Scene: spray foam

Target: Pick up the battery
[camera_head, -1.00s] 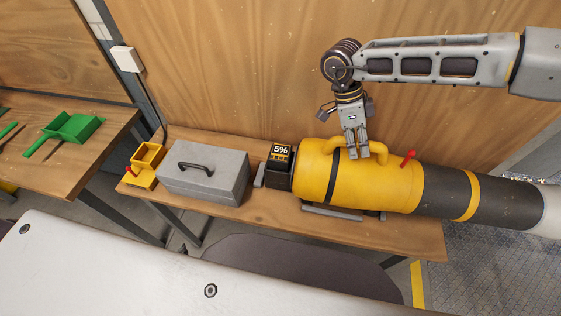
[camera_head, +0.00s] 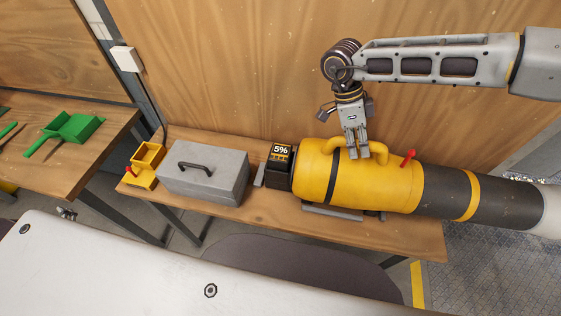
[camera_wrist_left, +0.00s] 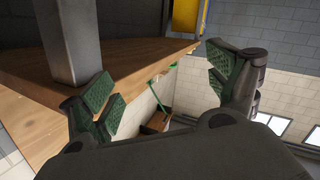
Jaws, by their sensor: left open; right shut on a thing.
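A black block with a lit "5%" display (camera_head: 279,165), which looks like the battery, sits at the left end of the yellow and black spray foam tool (camera_head: 318,172). The tool lies on the wooden bench. My right gripper (camera_head: 357,153) is shut on the tool's yellow top handle (camera_head: 378,152). My left gripper (camera_head: 66,213) shows only as a small tip at the lower left, well away from the block. In the left wrist view its green-padded fingers (camera_wrist_left: 165,92) are spread and empty.
A grey toolbox (camera_head: 215,172) and a yellow box with a red lever (camera_head: 146,165) stand left of the block on the bench (camera_head: 410,240). Green tools (camera_head: 70,130) lie on another table at far left. A wooden wall (camera_head: 230,70) rises behind.

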